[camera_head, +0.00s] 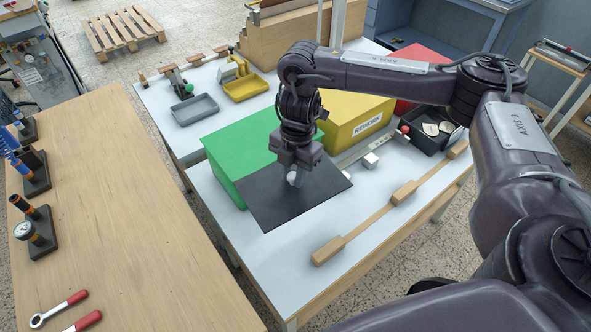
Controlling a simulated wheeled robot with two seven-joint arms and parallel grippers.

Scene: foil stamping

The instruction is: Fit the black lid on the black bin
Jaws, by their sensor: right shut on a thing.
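The black lid (273,206) is a flat dark panel in the middle of the view, in front of the green box. My right gripper (296,178) points down over it and is shut on it near its middle, where a small pale part shows between the fingers. I cannot tell how high the lid is above the white table. My left gripper is not in view.
A green box (222,143), a yellow box marked REWORK (368,122) and a red box (440,62) stand close by. A wooden rail (375,217) with blocks lies along the table's right side.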

